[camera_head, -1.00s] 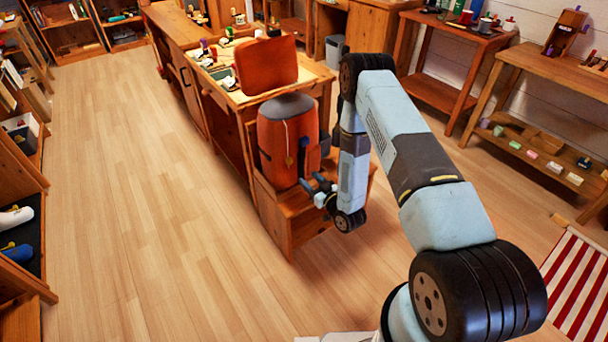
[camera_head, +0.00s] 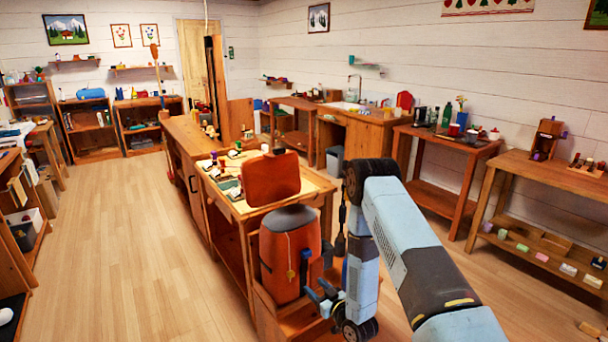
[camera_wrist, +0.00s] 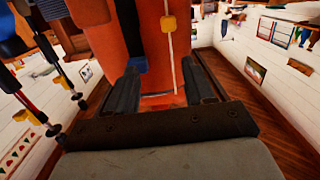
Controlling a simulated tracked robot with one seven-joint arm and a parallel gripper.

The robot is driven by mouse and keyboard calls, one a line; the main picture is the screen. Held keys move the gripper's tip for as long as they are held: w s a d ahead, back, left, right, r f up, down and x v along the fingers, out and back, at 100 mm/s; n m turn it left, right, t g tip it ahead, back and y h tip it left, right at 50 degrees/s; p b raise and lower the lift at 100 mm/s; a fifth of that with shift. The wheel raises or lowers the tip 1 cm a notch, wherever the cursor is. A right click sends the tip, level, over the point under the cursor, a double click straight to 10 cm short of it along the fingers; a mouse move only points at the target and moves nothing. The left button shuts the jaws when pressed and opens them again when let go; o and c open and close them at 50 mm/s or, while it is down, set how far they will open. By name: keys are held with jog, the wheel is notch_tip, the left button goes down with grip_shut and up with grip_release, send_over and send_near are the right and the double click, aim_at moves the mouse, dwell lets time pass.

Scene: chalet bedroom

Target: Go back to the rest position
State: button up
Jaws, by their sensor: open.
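In the wrist view my gripper (camera_wrist: 160,68) is open, its two dark fingers apart with nothing held between them. An orange-red, bag-like object (camera_head: 283,268) stands upright at the near end of the workbench, with a yellow tag on a pale cord. Its surface (camera_wrist: 100,35) fills the wrist view beyond the fingers; I cannot tell whether they touch it. In the head view my arm bends down from its elbow to just right of this object.
A long wooden workbench (camera_head: 240,243) with small items runs away behind the orange object. Side tables (camera_head: 446,134) and a shelf table (camera_head: 548,172) line the right wall. Shelves (camera_head: 16,205) stand at left. The wooden floor (camera_head: 130,230) between is open.

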jog(key=w+d+r+g+h, duration=0.15)
jog(key=w+r, duration=0.25)
jog(key=r, duration=0.5)
jog(key=w+d+r+h, duration=0.2)
jog(key=w+d+r, duration=0.15)
jog(key=r, duration=0.45)
jog(key=s+d+r+m+g+h, duration=0.1)
jog(key=s+d+r+h, duration=0.2)
jog(key=r, duration=0.6)
jog(key=s+d+r+m+g+h, duration=0.1)
jog(key=s+d+r+m+h, duration=0.2)
jog(key=r, duration=0.7)
jog(key=s+d+r+m+g, duration=0.1)
jog(key=s+r, duration=0.4)
jog(key=s, duration=0.7)
jog(key=s+d+r+m+g, duration=0.1)
jog(key=s+d+r, duration=0.3)
jog(key=s, duration=0.7)
jog(key=s+d+r+m+g, duration=0.1)
jog(key=s+r, duration=0.5)
jog(key=s, duration=0.6)
jog(key=shift+s+d+g, duration=0.35)
jog(key=shift+d+g, duration=0.45)
jog(key=shift+g, duration=0.25)
jog(key=shift+h, duration=0.25)
